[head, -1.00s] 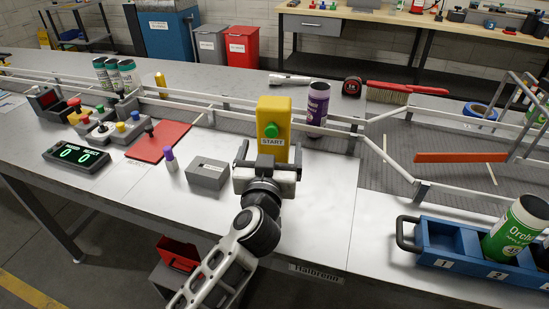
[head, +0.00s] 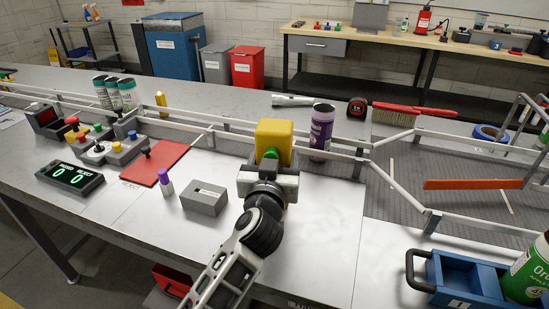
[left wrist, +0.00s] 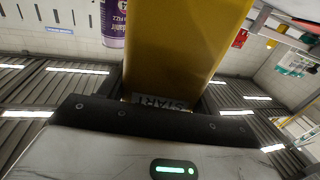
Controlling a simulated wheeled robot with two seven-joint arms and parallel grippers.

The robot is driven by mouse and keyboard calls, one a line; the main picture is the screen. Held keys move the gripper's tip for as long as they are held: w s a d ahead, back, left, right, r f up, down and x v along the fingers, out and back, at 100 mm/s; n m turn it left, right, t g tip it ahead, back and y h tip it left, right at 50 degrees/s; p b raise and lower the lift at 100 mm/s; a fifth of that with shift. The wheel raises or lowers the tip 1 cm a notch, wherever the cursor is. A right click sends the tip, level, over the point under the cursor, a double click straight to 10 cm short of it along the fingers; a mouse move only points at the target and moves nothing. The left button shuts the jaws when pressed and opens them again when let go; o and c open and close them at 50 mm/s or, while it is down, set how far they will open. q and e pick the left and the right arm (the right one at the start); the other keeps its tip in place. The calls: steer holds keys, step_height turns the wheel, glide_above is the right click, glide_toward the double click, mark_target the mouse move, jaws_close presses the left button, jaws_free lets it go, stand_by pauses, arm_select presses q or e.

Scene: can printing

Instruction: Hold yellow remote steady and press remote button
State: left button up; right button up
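The yellow remote (head: 274,134) stands upright on the bench. Its green button (head: 271,153) shows just above my left gripper, and the START label is hidden in the head view. My left gripper (head: 271,160) is at the remote's front, with dark fingers close against both sides, mostly hidden by the palm; it looks shut on the remote. In the left wrist view the yellow remote (left wrist: 185,45) fills the middle, with its START label (left wrist: 161,102) partly behind the gripper's dark edge. My right gripper is not in view.
A purple can (head: 321,132) stands right behind the remote, by the conveyor rail. A grey box (head: 204,198) and a purple-capped marker (head: 166,182) are to the left. A blue tray (head: 447,282) is at the lower right. The bench between gripper and tray is clear.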

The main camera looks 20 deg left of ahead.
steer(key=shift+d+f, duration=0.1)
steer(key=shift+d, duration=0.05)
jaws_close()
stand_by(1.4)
